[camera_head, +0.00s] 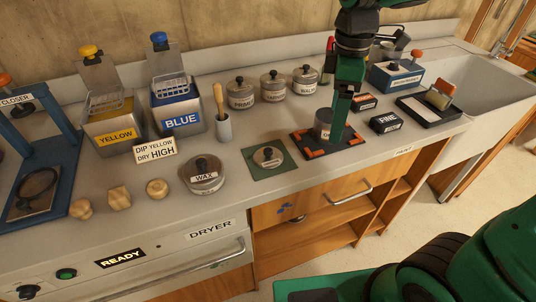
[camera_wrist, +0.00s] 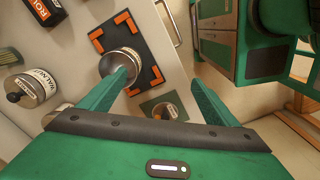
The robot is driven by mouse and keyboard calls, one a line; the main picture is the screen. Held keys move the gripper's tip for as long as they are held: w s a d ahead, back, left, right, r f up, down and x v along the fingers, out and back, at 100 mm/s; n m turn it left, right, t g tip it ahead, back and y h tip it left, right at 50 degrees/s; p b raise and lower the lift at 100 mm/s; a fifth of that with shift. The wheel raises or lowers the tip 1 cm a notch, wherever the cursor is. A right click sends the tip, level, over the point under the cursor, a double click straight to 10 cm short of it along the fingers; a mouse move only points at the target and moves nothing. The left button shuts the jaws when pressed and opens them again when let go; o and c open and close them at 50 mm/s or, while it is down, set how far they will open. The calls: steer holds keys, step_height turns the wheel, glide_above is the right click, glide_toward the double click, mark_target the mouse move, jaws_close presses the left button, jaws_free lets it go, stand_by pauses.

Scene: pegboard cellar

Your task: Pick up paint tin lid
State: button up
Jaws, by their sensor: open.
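A round grey lid (camera_head: 267,157) with a dark knob and a pale label lies on a green mat (camera_head: 283,168) near the counter's front. An open-looking grey tin (camera_head: 322,124) stands to its right on a black mat with orange corner marks (camera_head: 308,148). My gripper (camera_head: 338,137) points down beside the tin and partly hides it. In the wrist view my open gripper (camera_wrist: 159,77) has nothing between its fingers. The left finger overlaps the tin (camera_wrist: 121,61) there, and I cannot tell if they touch. The lid (camera_wrist: 165,112) shows between the fingers, farther off.
Lidded tins (camera_head: 273,87) stand at the back, and a wax tin (camera_head: 204,177) stands left of the green mat. Small dark boxes (camera_head: 386,122) and a black tray (camera_head: 424,112) lie right, before the sink (camera_head: 470,80).

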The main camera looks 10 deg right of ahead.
steer(key=w+a+n, duration=0.2)
steer(key=a+n, duration=0.7)
steer(key=a, duration=0.6)
glide_above(268, 149)
step_height(268, 149, down, 5)
steer(key=shift+a+r, duration=0.1)
steer(key=shift+r, duration=0.1)
steer(key=shift+f, duration=3.05)
steer(key=c, duration=1.1)
